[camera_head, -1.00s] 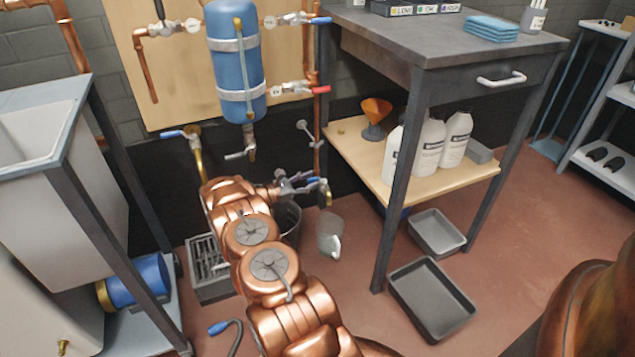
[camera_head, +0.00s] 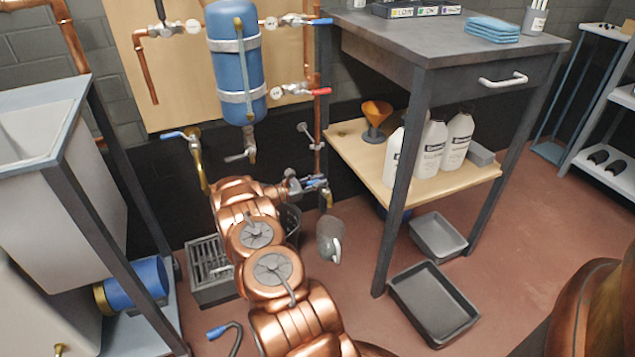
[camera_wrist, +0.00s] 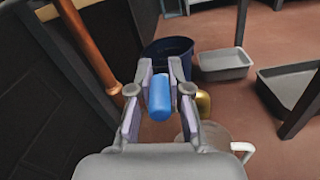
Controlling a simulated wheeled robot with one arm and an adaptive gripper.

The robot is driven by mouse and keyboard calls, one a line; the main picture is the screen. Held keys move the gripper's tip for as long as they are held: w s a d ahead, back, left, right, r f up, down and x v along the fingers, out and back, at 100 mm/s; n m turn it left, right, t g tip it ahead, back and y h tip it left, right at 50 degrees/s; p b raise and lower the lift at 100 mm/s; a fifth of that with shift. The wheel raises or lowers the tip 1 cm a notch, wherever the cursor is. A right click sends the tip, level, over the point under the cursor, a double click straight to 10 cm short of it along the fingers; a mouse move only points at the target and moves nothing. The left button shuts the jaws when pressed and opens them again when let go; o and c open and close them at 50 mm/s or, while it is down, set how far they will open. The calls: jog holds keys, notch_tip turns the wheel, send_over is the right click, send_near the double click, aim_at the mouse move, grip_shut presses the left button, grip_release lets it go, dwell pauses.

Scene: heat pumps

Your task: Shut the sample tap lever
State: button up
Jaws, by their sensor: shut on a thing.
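The sample tap's blue lever (camera_wrist: 159,97) lies between the two finger pads of my gripper (camera_wrist: 158,92) in the wrist view. The gripper is shut on it. The brass tap body (camera_wrist: 203,103) shows just right of the fingers. In the head view my gripper (camera_head: 303,186) is at the low copper pipe, with the blue lever (camera_head: 317,182) at its tip and the brass spout (camera_head: 327,198) just beyond. My copper-coloured arm hides part of the area below. A clear jug (camera_head: 329,241) is below the tap; it also shows in the wrist view (camera_wrist: 214,138).
A copper pipe (camera_wrist: 88,45) runs close left of the fingers. A dark bucket (camera_wrist: 168,50) stands beyond them. A workbench (camera_head: 408,180) with bottles is to the right, with grey trays (camera_head: 432,300) on the floor. Another blue valve lever (camera_head: 173,135) is at upper left.

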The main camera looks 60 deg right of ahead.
jog(key=shift+w+r, duration=0.15)
grip_shut()
jog(key=shift+w+d+m+g+y+p, duration=0.1)
jog(key=shift+m+g+y+p, duration=0.2)
jog(key=shift+m+g+p, duration=0.35)
jog(key=o, duration=0.8)
grip_release()
jog(key=shift+s+n+t+b, duration=0.2)
jog(key=shift+n+t+b, duration=0.45)
jog(key=shift+b, duration=0.05)
